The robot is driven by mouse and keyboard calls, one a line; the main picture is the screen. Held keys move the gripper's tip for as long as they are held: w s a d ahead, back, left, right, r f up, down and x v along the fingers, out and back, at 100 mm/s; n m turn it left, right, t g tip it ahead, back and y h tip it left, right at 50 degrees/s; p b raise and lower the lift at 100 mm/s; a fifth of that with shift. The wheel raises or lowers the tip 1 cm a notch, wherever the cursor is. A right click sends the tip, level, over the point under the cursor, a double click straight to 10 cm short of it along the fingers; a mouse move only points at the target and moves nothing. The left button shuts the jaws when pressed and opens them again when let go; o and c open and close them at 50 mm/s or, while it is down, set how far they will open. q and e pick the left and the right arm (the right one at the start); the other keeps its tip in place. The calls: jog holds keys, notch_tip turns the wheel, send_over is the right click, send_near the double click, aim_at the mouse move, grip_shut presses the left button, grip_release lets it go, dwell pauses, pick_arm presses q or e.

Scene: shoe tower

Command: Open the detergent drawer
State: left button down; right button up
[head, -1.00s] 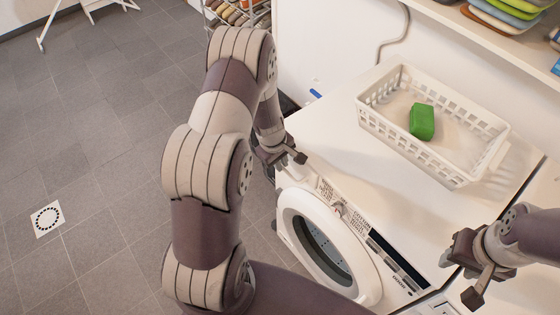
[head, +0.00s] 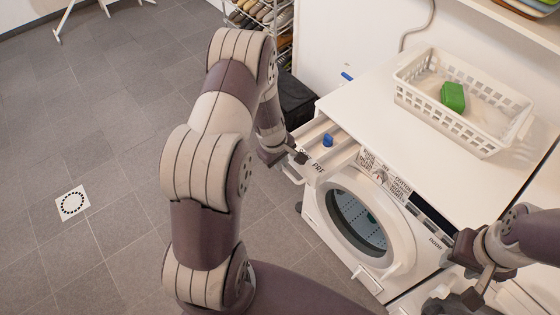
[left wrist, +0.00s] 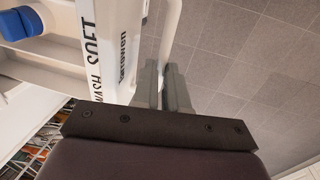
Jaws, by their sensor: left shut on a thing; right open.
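The white detergent drawer (head: 318,141) stands pulled out from the upper left of the washing machine (head: 350,108), with its compartments and a blue part (head: 328,140) showing. In the left wrist view the drawer front (left wrist: 108,45) carries printed words, and a pale handle bar (left wrist: 171,35) runs along it. My left gripper (head: 296,158) is at the drawer front; its fingers (left wrist: 163,84) are shut on the handle in the left wrist view. My right gripper (head: 478,284) is open and empty, in front of the machine's right side.
A white basket (head: 462,103) with a green block (head: 453,97) stands on the machine top. The round door (head: 358,215) is below the drawer. A shoe rack (head: 262,12) and a dark box (head: 295,100) are behind.

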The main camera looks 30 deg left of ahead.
pick_arm(q)
jog(key=shift+w, duration=0.1)
jog(key=c, duration=1.2)
grip_release()
jog(key=shift+o, duration=0.2)
notch_tip(320, 180, up, 12)
jog(key=s+p, duration=0.2)
jog(key=shift+s+a+r, duration=0.15)
jog(key=shift+a+r, duration=0.1)
jog(key=shift+a, duration=0.2)
